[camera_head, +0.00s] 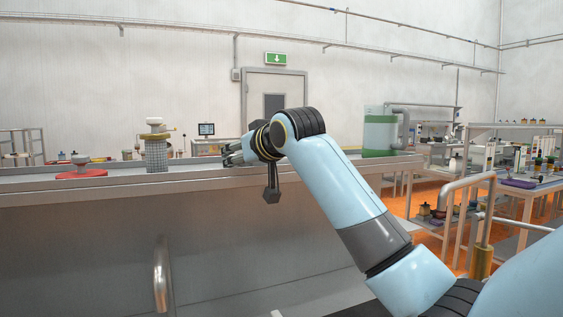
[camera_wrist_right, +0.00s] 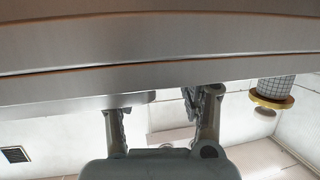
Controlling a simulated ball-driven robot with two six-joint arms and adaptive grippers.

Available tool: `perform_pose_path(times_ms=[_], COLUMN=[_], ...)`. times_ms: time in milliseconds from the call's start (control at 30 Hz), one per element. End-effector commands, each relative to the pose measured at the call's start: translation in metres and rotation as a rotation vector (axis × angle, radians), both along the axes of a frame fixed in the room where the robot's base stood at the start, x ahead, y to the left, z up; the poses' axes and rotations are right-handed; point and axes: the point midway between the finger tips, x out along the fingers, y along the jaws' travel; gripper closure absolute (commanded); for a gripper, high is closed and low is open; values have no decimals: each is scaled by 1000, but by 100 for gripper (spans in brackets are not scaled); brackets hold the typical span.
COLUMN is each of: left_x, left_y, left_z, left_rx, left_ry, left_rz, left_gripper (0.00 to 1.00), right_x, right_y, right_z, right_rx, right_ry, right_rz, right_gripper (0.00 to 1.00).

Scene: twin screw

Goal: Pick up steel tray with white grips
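I cannot make out a steel tray with white grips for certain in either view. A small white piece (camera_head: 277,313) shows at the bottom edge of the head view, too cut off to identify. My right gripper (camera_head: 232,155) is level with the bench top, at the bench's front edge, pointing left. In the right wrist view my right gripper (camera_wrist_right: 162,105) has its two fingers spread apart with no object clearly between them. A broad metal edge (camera_wrist_right: 160,40) fills the top of that view. My left gripper is not in view.
A long metal bench (camera_head: 100,188) crosses the head view. On it stand a gridded cylinder (camera_head: 156,157), a red round base (camera_head: 82,174) and a green-banded clear container (camera_head: 379,135). A curved metal bar (camera_head: 161,272) rises in front. Cluttered tables (camera_head: 520,190) stand at right.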

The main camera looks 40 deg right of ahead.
Motion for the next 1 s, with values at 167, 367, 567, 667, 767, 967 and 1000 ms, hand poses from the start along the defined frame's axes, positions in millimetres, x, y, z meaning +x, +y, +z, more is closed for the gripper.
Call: perform_pose_path(times_ms=[167, 367, 567, 667, 767, 967, 1000], left_x=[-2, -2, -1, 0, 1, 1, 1], left_y=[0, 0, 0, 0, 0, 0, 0], left_z=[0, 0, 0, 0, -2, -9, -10], left_rx=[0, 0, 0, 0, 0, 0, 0], left_ry=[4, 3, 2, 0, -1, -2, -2], left_rz=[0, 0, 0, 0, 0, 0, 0], left_gripper=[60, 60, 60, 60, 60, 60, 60], right_x=[0, 0, 0, 0, 0, 0, 0], right_y=[0, 0, 0, 0, 0, 0, 0], right_z=[0, 0, 1, 2, 10, 49, 58], right_rx=[0, 0, -2, -1, -2, -1, -1], right_ry=[0, 1, -1, -2, -5, -9, -8], right_rz=[0, 0, 0, -1, -1, 0, 0], right_gripper=[84, 100, 100, 100, 100, 100, 100])
